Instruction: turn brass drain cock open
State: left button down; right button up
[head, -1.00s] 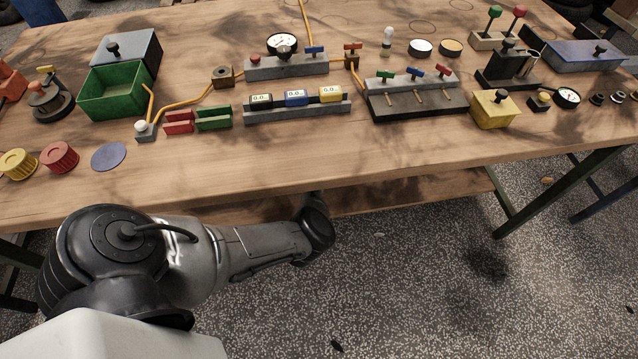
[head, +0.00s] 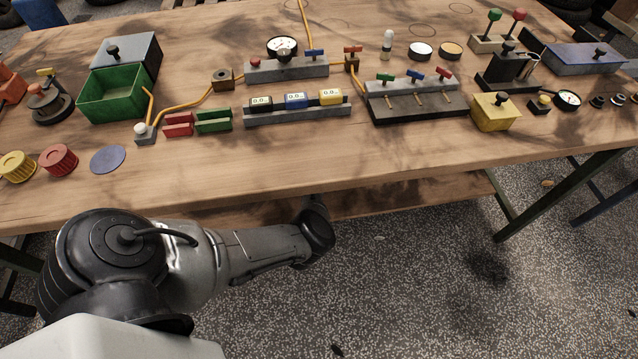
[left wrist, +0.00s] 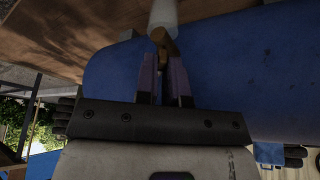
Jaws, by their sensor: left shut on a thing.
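In the left wrist view, the brass drain cock (left wrist: 159,36) sits below a pale grey pipe or stub (left wrist: 163,12), in front of a large blue tank (left wrist: 225,65). My left gripper (left wrist: 166,60) has its two fingers around the lower part of the cock and is shut on it. The fingers hide that lower part, and I cannot tell how far the cock is turned. In the head view my left arm reaches under the bench, where the bench top hides the gripper and cock. My right gripper is in neither view.
The wooden bench top (head: 380,165) overhangs the left arm's workspace. On it are a green bin (head: 112,104), a gauge panel (head: 285,68), a valve block (head: 418,103) and a yellow box (head: 494,113). The speckled floor in front is mostly clear.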

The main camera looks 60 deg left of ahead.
pick_arm(q)
jog(key=shift+s+r+n+p, duration=0.1)
jog(key=shift+n+p, duration=0.3)
jog(key=shift+p, duration=0.45)
jog(key=shift+n+g+p, duration=0.3)
jog(key=shift+n+p, duration=0.1)
jog(key=shift+n, duration=0.1)
jog(key=shift+d+f+n+g+y, duration=0.15)
jog(key=shift+n+y, duration=0.1)
jog(key=shift+n, duration=0.3)
jog(key=shift+a+f+n+g+y, duration=0.15)
jog(key=shift+n+y, duration=0.1)
jog(key=shift+n, duration=0.3)
jog(key=shift+w+d+r+n+b, duration=0.2)
jog(key=shift+n+b, duration=0.3)
jog(key=shift+n, duration=0.2)
jog(key=c, duration=1.2)
grip_release()
